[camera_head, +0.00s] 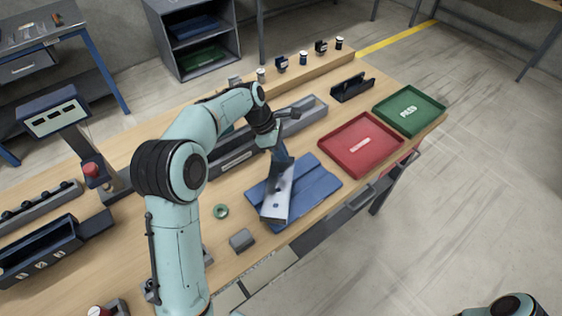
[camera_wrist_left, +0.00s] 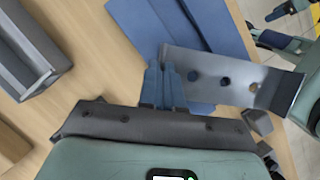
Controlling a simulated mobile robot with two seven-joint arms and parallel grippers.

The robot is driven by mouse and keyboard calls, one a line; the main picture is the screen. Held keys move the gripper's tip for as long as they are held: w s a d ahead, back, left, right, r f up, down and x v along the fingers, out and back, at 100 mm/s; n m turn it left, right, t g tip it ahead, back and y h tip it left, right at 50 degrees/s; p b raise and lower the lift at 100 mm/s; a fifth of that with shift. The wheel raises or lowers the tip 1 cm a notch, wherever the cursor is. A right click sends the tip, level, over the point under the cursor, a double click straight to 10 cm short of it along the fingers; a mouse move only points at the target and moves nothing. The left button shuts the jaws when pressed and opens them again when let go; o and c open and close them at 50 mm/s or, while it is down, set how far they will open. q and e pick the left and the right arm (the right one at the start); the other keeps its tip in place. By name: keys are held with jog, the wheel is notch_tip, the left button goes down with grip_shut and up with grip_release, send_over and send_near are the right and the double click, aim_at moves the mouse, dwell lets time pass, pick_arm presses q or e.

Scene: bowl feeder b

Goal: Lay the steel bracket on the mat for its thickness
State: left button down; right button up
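The steel bracket (camera_head: 277,200) is a pale grey plate with holes and a bent end. It hangs tilted over the blue mat (camera_head: 318,187), hiding part of it; I cannot tell whether its lower end touches. My left gripper (camera_head: 281,158) is shut on one end of the bracket. In the left wrist view the fingers (camera_wrist_left: 166,82) are close together at the bracket's left end, and the bracket (camera_wrist_left: 225,78) reaches right to its bent end. The mat (camera_wrist_left: 205,24) lies beyond it as flat blue panels. My right gripper is not in view.
A red tray (camera_head: 345,160) and a green tray (camera_head: 384,112) stand to the right. A long grey fixture (camera_head: 235,160) lies behind the mat. A green ring (camera_head: 220,211) and a small grey block (camera_head: 242,240) sit to the left near the table's front edge.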

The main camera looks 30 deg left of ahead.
pick_arm(q)
notch_tip(320, 180, down, 4)
jog(key=shift+f, duration=0.1)
jog(key=shift+f, duration=0.1)
jog(key=c, duration=1.3)
grip_release()
jog(key=shift+c, duration=0.2)
